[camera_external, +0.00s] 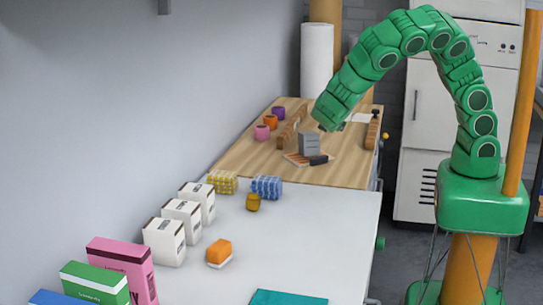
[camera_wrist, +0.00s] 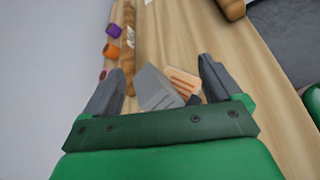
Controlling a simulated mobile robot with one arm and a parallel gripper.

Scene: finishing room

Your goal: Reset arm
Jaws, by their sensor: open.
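My green arm arches from its pedestal on the right over to the wooden bench. My gripper (camera_wrist: 160,88) points down above the wooden bench top (camera_external: 235,150); its fingertips are hard to make out in the external view. In the wrist view the two grey fingers stand wide apart, with nothing held between them. A grey block (camera_external: 309,144) stands on the bench below the gripper. It also shows between the fingers in the wrist view (camera_wrist: 155,88), beside a wooden slatted piece (camera_wrist: 184,81). A small black item (camera_external: 318,160) lies by the block.
A long brown rack (camera_external: 292,128) and purple, orange and pink rolls (camera_external: 270,122) lie left of the block. A paper towel roll (camera_external: 316,60) stands behind. The white table (camera_external: 310,220) in front holds white boxes (camera_external: 163,241), an orange-and-white block (camera_external: 219,252) and patterned packs (camera_external: 267,187).

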